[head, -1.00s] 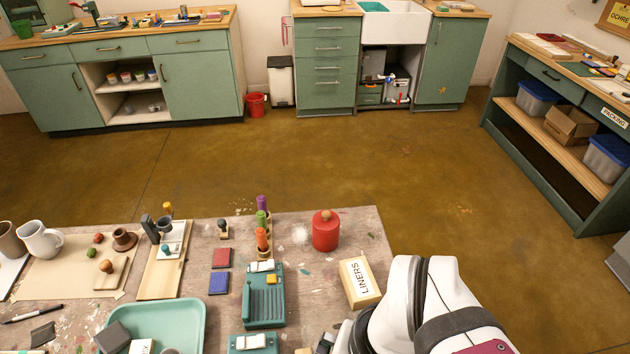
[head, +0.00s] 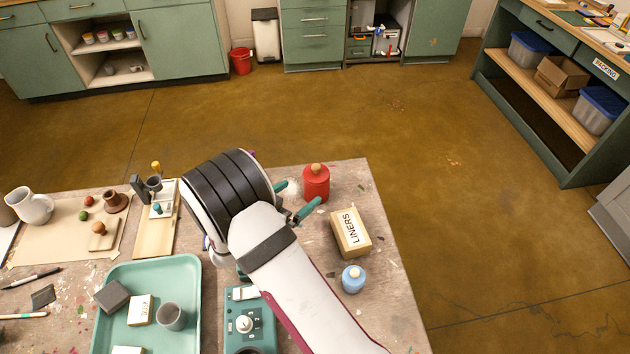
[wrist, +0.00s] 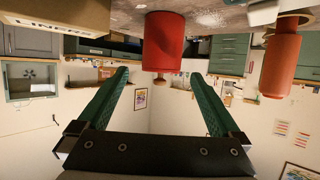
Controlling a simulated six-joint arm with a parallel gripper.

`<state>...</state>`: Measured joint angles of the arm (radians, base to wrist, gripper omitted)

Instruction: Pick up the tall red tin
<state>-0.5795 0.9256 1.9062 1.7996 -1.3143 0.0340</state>
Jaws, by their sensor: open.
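The tall red tin (head: 316,186), with a round wooden knob on top, stands upright near the table's far right corner. My gripper (head: 299,194) is just in front of it, its teal fingers open and empty, pointing at the tin. In the wrist view, which is upside down, the red tin (wrist: 164,42) is centred ahead of the gap between the open fingers (wrist: 160,75). I cannot tell whether the fingertips reach past its near side. No finger clearly touches it.
A LINERS box (head: 350,232) and a blue bottle (head: 353,279) stand right of my arm. In the wrist view an orange-red cylinder (wrist: 285,62) stands to the right of the tin. A teal tray (head: 190,266) lies to the left. Floor beyond the table is clear.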

